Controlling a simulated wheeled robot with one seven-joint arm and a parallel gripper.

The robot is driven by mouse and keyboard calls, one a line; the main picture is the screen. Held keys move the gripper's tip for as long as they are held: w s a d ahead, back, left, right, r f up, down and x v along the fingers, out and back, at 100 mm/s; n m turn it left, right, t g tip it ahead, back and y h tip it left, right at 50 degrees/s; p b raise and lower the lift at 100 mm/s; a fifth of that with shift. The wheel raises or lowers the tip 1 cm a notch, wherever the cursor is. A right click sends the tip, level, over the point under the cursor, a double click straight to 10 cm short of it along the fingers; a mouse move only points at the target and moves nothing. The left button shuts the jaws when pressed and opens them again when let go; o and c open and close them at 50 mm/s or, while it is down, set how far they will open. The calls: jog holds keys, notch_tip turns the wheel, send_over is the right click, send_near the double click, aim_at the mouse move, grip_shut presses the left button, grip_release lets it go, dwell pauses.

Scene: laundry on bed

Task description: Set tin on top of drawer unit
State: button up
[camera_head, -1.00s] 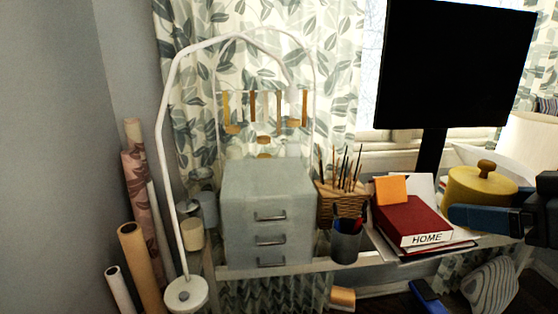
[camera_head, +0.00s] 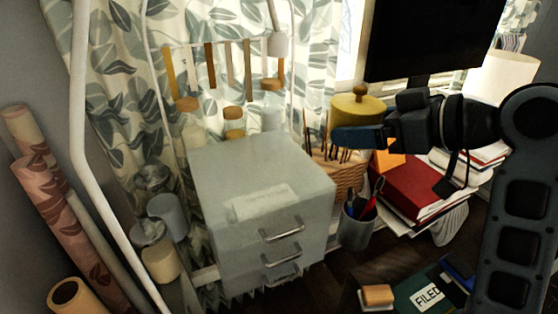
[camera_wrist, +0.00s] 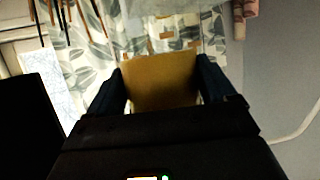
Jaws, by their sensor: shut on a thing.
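The tin is mustard yellow with a round wooden knob on its lid. In the head view the tin (camera_head: 357,110) is held up in the air, above and behind the basket. My gripper (camera_head: 345,135) is shut on it, and its blue fingers hide part of the tin's lower side. In the wrist view the tin (camera_wrist: 162,80) fills the space between the two fingers (camera_wrist: 162,88). The drawer unit (camera_head: 262,200) is a grey box with three handled drawers, to the left of the tin in the head view.
A wicker basket (camera_head: 338,178) with upright sticks and a pen cup (camera_head: 357,225) stand right of the drawer unit. A red box file (camera_head: 410,188) lies beyond them. A white lamp arm (camera_head: 82,130) rises at the left. A rack with hanging tools stands behind.

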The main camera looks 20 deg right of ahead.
send_over(302, 181)
notch_tip(302, 181, down, 5)
jog(key=shift+f+p, duration=0.15)
jog(key=shift+p, duration=0.3)
jog(key=shift+f, duration=2)
jog(key=shift+f, duration=0.15)
jog(key=o, duration=1.2)
jog(key=shift+r, duration=0.2)
jog(key=b+v, duration=0.1)
jog(key=v, duration=1.1)
